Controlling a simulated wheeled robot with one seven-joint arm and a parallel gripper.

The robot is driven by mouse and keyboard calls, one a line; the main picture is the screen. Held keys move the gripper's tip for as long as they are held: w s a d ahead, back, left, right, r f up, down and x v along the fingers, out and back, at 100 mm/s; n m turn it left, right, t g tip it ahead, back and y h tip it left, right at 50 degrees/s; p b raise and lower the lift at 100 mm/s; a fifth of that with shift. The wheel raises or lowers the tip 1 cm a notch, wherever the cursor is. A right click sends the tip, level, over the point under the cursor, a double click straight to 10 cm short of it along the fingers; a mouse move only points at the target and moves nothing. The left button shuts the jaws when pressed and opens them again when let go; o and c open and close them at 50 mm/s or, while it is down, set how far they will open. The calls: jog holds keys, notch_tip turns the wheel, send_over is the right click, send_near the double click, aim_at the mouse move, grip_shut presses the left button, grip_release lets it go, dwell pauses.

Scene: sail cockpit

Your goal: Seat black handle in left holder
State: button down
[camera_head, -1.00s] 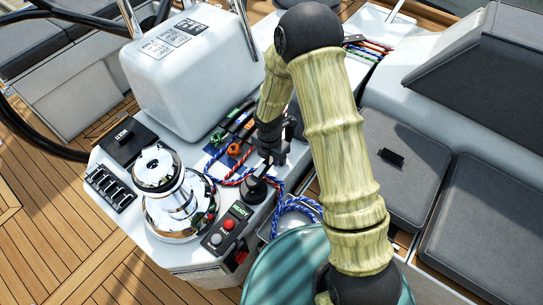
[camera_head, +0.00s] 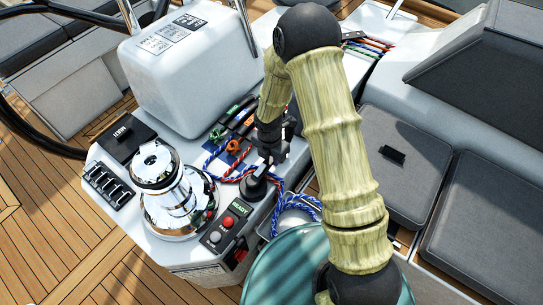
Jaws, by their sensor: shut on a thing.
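My gripper (camera_head: 268,158) is over the white console, right of the chrome winch. It is shut on a dark, slim piece that I take to be the black handle (camera_head: 262,170). The fingers and my arm hide much of it. Just below it is a round black fitting (camera_head: 254,188) on the console, which may be a holder. The lower end of the handle meets or overlaps this fitting in the picture; I cannot tell whether it is inside it. I cannot make out a second holder.
The chrome winch (camera_head: 172,195) stands close on the left. A control box with red and grey buttons (camera_head: 229,222) is in front. Red and blue ropes (camera_head: 228,174) run behind the fitting to a blue coil (camera_head: 300,206). A large white housing (camera_head: 190,65) stands behind.

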jog(key=shift+f+b, duration=0.4)
jog(key=shift+f, duration=0.1)
dwell(0.7)
jog(key=c, duration=0.6)
grip_release()
jog(key=shift+c, duration=0.2)
jog(key=shift+r+p, duration=4)
jog(key=shift+r, duration=0.5)
